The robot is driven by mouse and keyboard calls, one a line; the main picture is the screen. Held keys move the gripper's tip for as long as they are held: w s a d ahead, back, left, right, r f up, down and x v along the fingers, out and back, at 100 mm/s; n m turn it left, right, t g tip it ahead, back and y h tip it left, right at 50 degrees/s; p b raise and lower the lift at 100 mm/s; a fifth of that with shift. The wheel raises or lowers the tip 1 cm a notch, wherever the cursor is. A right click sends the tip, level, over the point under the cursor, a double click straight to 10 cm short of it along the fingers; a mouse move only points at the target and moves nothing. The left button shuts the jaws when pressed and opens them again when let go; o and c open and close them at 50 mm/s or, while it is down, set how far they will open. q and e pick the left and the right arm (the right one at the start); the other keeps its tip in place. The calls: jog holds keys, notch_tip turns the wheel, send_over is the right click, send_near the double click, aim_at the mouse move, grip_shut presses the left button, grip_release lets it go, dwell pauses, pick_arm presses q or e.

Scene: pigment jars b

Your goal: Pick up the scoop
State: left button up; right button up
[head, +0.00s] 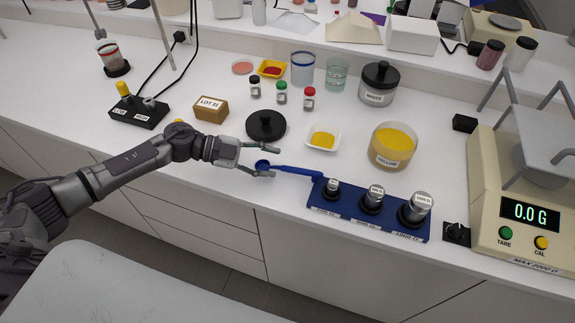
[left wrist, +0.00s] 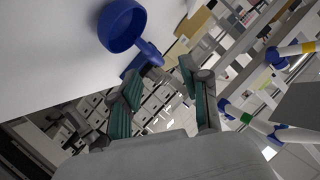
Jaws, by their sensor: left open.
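The blue scoop (head: 298,171) lies near the front edge of the white counter, its round bowl to the left and its handle reaching right to the weight block. My left gripper (head: 274,161) is open and empty, with its fingertips close to the bowl in the head view. In the left wrist view the scoop's bowl (left wrist: 122,26) shows at the top, its handle running down toward the open fingers (left wrist: 168,68). I cannot tell whether a finger touches the scoop.
The blue weight block (head: 368,222) with metal weights stands right of the scoop. A white dish of yellow powder (head: 323,138), a black lid (head: 266,126) and a yellow pigment jar (head: 393,146) lie behind. The balance (head: 525,200) is at far right.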

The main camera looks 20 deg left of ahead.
aim_at(288, 169)
pick_arm(q)
jog(key=shift+w+d, duration=0.1)
jog(key=shift+d, duration=0.15)
jog(key=shift+d+f+p, duration=0.35)
jog(key=shift+d+p, duration=0.2)
jog(key=shift+d, duration=0.2)
jog(key=x, duration=0.1)
jog(key=p+x, duration=0.1)
jog(key=x, duration=0.1)
jog(key=shift+w+f, duration=0.1)
jog(key=shift+f, duration=0.25)
jog(key=shift+d+f, duration=0.1)
jog(key=shift+d, duration=0.1)
pick_arm(e)
jog(key=shift+w+r, duration=0.8)
jog(key=shift+r, duration=0.35)
pick_arm(q)
jog(key=shift+c, duration=0.9)
grip_shut()
pick_arm(e)
jog(key=shift+s, duration=0.1)
